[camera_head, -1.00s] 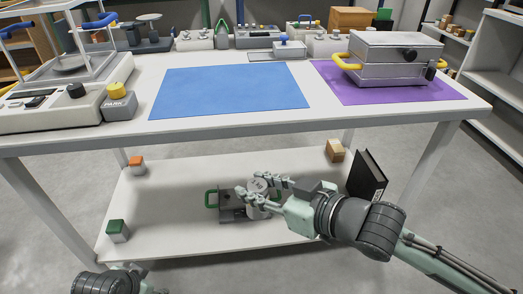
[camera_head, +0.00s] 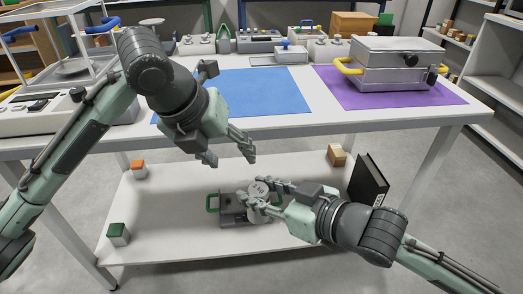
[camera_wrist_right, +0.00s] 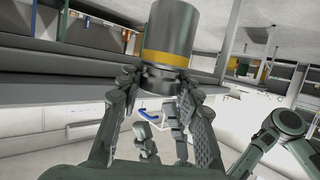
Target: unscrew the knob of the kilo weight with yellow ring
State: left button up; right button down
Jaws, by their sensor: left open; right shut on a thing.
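The kilo weight with yellow ring shows in the right wrist view as a grey metal cylinder (camera_wrist_right: 170,24) with a yellow band near its gripped end. My right gripper (camera_wrist_right: 160,84) is shut around the narrower dark part beside the band. In the head view, the pale, marked round face of the weight (camera_head: 258,188) shows between the right gripper's fingers (camera_head: 258,196), over the lower shelf. The fingers hide its sides, and I cannot make out the knob. My left gripper (camera_head: 231,158) is open and empty, above and slightly left of the weight.
A grey metal box with a green handle (camera_head: 231,219) is on the lower shelf (camera_head: 165,215) beside the weight. Orange-topped (camera_head: 137,168), green-topped (camera_head: 118,232) and wooden (camera_head: 337,154) blocks and a black binder (camera_head: 367,180) stand around. The tabletop edge (camera_head: 300,125) lies above the shelf.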

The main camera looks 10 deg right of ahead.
aim_at(262, 188)
pick_arm(q)
jog(key=d+m+g, duration=0.1)
jog(key=s+d+m+g+y, duration=0.1)
jog(key=d+m, duration=0.1)
jog(key=d+r+m, duration=0.1)
jog(key=d+m, duration=0.1)
jog(key=shift+s+d+g+y, duration=0.1)
jog(key=shift+s+g+y, duration=0.3)
jog(key=shift+s+d+r+m+g+y, duration=0.1)
jog(key=shift+s+d+m+g+y, duration=0.15)
jog(key=shift+m, duration=0.25)
jog(key=shift+r+m+g+y, duration=0.3)
jog(key=shift+m+g+y, duration=0.2)
jog(key=shift+y, duration=0.15)
jog(key=shift+s+f, duration=0.1)
jog(key=shift+f, duration=3.85)
jog(key=shift+c, duration=0.4)
jog(key=c, duration=1)
jog(key=o, duration=1.2)
